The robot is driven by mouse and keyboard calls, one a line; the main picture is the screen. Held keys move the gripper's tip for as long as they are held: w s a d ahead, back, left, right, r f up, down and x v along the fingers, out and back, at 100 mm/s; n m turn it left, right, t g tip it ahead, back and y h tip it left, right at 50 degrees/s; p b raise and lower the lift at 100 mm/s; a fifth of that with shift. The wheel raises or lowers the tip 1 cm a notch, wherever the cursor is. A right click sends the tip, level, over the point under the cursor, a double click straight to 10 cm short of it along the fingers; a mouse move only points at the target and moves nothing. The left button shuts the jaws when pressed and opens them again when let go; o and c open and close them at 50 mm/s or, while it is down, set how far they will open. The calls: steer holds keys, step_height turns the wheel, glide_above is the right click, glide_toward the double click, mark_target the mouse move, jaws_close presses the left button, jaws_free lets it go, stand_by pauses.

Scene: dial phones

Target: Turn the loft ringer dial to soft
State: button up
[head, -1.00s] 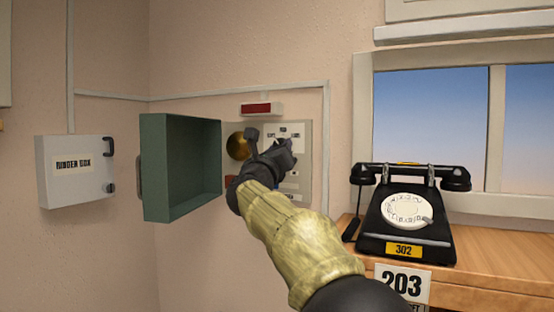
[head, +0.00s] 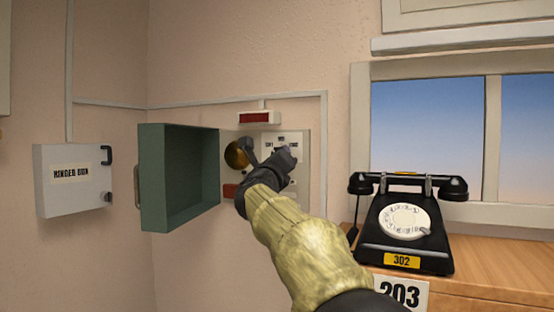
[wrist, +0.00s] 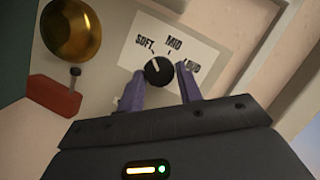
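The ringer dial (wrist: 158,72) is a round black knob on a white plate (wrist: 120,65) marked SOFT, MID and LOUD. Its white mark points up and slightly left, about toward SOFT. My gripper (wrist: 161,73) is open, with one purple finger on each side of the knob. Small gaps seem to show between fingers and knob, but contact is hard to judge. In the head view my gripper (head: 266,148) is at the open ringer box panel (head: 303,150) and hides the dial.
A brass bell (wrist: 71,27) and a red block (wrist: 54,96) are left of the dial. The open green box door (head: 180,178) juts out left of my gripper. A closed ringer box (head: 75,190) hangs further left. A black phone (head: 405,225) stands on the wooden counter (head: 485,265) at right.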

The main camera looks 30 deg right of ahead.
steer(key=o, duration=0.3)
steer(key=shift+s, duration=0.1)
steer(key=b+v, duration=0.7)
steer(key=v, duration=1)
steer(key=shift+s, duration=0.15)
steer(key=shift+f, duration=0.15)
